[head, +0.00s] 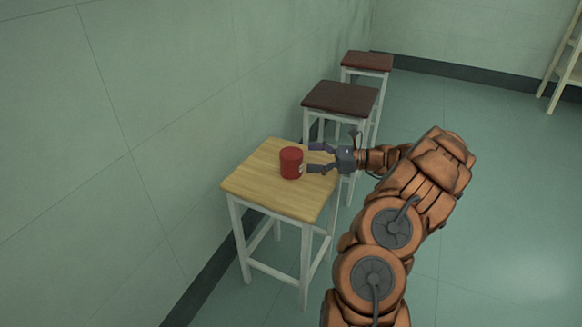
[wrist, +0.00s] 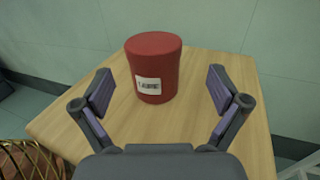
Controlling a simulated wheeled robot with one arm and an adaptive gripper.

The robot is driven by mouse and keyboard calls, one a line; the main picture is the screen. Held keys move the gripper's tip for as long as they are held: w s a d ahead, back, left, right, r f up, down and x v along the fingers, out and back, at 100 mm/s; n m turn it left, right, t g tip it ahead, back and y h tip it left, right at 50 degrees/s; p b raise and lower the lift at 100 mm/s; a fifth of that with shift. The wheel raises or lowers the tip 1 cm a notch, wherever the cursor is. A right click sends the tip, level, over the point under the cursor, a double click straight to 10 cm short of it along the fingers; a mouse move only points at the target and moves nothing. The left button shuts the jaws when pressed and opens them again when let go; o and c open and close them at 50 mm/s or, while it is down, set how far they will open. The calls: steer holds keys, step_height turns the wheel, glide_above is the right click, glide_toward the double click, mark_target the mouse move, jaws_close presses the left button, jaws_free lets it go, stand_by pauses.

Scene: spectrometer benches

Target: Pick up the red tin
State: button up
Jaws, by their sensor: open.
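The red tin (head: 290,162) stands upright on the light wooden top of the nearest stool (head: 255,185). In the wrist view the red tin (wrist: 155,62) has a white label with dark print on the side facing me. My gripper (head: 310,158) is at the right of the tin in the head view, level with it. In the wrist view my gripper (wrist: 160,92) is open, with one finger to each side of the tin's front. The tin is just ahead of the fingertips, and I see clear gaps between it and both fingers.
Two stools with dark tops (head: 340,97) and reddish-brown tops (head: 367,61) stand behind in a row along the pale green wall (head: 150,100). The floor (head: 490,190) to the right is clear.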

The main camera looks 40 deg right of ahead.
mark_target(292, 159)
steer(key=b+x, duration=0.1)
steer(key=x, duration=0.2)
steer(key=b+x, duration=0.1)
steer(key=x, duration=0.1)
steer(key=shift+s+a+f+b, duration=0.3)
steer(key=shift+w+a+r, duration=0.1)
steer(key=shift+w+a, duration=0.1)
steer(key=shift+a, duration=0.05)
steer(key=shift+c, duration=0.4)
steer(key=c, duration=1.2)
